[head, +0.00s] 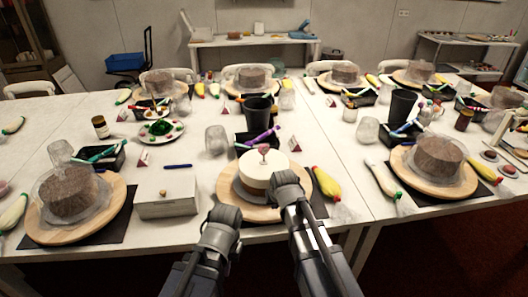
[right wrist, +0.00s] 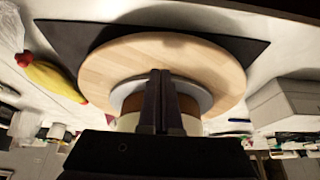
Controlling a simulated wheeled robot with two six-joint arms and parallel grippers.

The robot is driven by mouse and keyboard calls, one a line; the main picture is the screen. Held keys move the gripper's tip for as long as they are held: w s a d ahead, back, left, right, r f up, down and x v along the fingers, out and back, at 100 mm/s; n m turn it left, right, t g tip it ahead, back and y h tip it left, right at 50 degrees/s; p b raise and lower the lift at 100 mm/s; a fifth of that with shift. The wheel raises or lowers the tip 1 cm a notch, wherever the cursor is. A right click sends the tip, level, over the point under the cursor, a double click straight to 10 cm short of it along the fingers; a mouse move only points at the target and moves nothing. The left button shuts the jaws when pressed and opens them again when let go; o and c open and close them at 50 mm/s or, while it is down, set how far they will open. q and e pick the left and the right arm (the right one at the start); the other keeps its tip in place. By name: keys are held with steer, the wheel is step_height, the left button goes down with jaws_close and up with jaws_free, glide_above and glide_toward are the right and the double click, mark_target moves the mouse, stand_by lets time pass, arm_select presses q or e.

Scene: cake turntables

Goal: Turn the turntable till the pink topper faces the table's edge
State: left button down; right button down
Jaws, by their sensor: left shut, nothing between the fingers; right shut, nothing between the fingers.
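A wooden turntable (head: 228,199) holds a round cake (head: 255,176) with a white top and brown side, on a grey disc. A small pink topper (head: 263,150) stands on top, toward the far side of the cake; which way it faces is too small to tell. The turntable shows in the right wrist view too (right wrist: 215,60). My left gripper (head: 226,214) is shut and empty at the turntable's near left edge. My right gripper (head: 286,180) is shut and empty at the cake's near right side, hiding part of it; I cannot tell whether it touches.
A white box (head: 166,207) stands left of the turntable, and a yellow piping bag with a red tip (head: 326,183) lies to the right. A dark cup (head: 258,115) and a black tray of tools stand behind. Other cakes on boards flank it. The table's front edge is close.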

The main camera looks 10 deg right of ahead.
step_height(320, 180, up, 6)
steer(key=p, duration=0.6)
steer(key=shift+w+d+f+g+b, duration=0.2)
steer(key=shift+d+f+g+b, duration=0.1)
steer(key=shift+d+f+g, duration=0.7)
steer(key=shift+f, duration=0.1)
step_height(320, 180, down, 6)
steer(key=b, duration=0.6)
